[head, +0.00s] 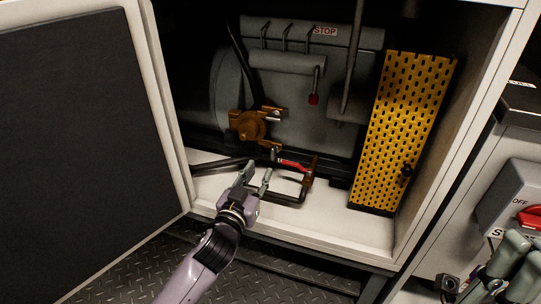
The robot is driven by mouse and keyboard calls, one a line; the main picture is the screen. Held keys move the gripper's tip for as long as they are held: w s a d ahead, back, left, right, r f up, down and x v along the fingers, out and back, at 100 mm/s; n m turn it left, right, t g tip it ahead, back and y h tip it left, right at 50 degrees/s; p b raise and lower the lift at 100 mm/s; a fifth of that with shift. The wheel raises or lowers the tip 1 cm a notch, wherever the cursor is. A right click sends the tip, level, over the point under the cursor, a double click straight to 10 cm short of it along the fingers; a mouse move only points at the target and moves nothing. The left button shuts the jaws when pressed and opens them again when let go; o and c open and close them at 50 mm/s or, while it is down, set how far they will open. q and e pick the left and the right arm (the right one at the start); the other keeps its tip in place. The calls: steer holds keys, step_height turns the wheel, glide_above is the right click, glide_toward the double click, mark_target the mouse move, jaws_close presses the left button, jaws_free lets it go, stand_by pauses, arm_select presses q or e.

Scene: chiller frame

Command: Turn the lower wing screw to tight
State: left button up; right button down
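A yellow perforated panel (400,130) stands upright at the right inside the open cabinet. A small dark knob (407,170), which looks like the lower wing screw, sits low on its right edge. It is too small to tell how its wings are turned. My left gripper (258,176) is open at the cabinet's front opening, left of the panel and well apart from the knob. Its fingertips are near a dark pipe loop, and I cannot tell whether they touch it. My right gripper (516,262) is at the lower right corner, outside the cabinet, partly cut off; its opening is unclear.
A red-handled lever (293,165) and dark pipe loop (290,199) lie near my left gripper. A brass valve (250,127) sits behind. The cabinet door (85,150) is open at left. A grey switch box (510,195) with a red handle (530,215) is at right.

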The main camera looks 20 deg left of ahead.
mark_target(272, 150)
arm_select(q)
steer(key=w+b, duration=0.2)
steer(key=w, duration=0.8)
steer(key=shift+d, duration=0.15)
steer(key=shift+s, duration=0.1)
jaws_close()
